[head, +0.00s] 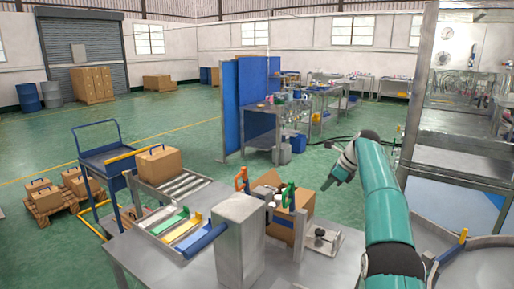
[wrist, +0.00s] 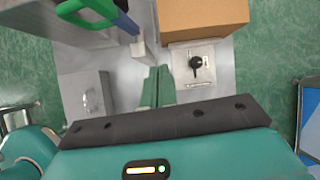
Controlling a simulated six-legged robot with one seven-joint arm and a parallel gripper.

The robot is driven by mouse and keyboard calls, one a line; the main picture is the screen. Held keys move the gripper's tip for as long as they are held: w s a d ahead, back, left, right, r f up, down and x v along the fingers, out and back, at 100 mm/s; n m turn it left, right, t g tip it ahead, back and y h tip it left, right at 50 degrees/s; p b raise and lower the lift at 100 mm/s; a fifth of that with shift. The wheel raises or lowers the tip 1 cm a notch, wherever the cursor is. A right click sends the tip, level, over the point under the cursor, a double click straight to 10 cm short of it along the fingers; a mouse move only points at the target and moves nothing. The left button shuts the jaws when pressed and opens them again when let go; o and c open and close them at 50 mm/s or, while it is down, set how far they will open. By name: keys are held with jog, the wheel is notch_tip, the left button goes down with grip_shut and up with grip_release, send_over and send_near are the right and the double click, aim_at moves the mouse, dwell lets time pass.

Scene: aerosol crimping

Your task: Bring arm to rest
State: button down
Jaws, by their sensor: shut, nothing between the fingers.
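My teal arm reaches up on the right of the head view, bent at the elbow. My gripper (head: 338,174) is at its end, in the air above and to the right of the steel table. In the wrist view my gripper (wrist: 158,86) points down with its two green fingers together and nothing between them. Below it is the grey table top (wrist: 225,80), with a cardboard box (wrist: 202,18) and a plate with a black knob (wrist: 195,63).
A steel-framed machine (head: 465,125) stands at right.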

jog(key=s+a+r+n+h, duration=0.15)
jog(key=s+r+n, duration=0.25)
jog(key=s, duration=0.4)
jog(key=s+a+r+n+h, duration=0.1)
jog(key=s+a+r+n, duration=0.25)
jog(key=s, duration=0.45)
jog(key=s+a+r+n+h, duration=0.1)
jog(key=s+a+r+n, duration=0.1)
jog(key=s+r+n, duration=0.4)
jog(key=s+f+n+t+h, duration=0.1)
jog(key=s+f+n, duration=0.4)
jog(key=s, duration=0.9)
jog(key=s+a+f+n, duration=0.1)
jog(key=s+f+n, duration=0.4)
jog(key=s+f, duration=0.5)
jog(key=s, duration=0.4)
jog(key=shift+a+t+h, duration=0.2)
jog(key=shift+t+h, duration=0.15)
jog(key=shift+t, duration=0.05)
jog(key=shift+a, duration=0.1)
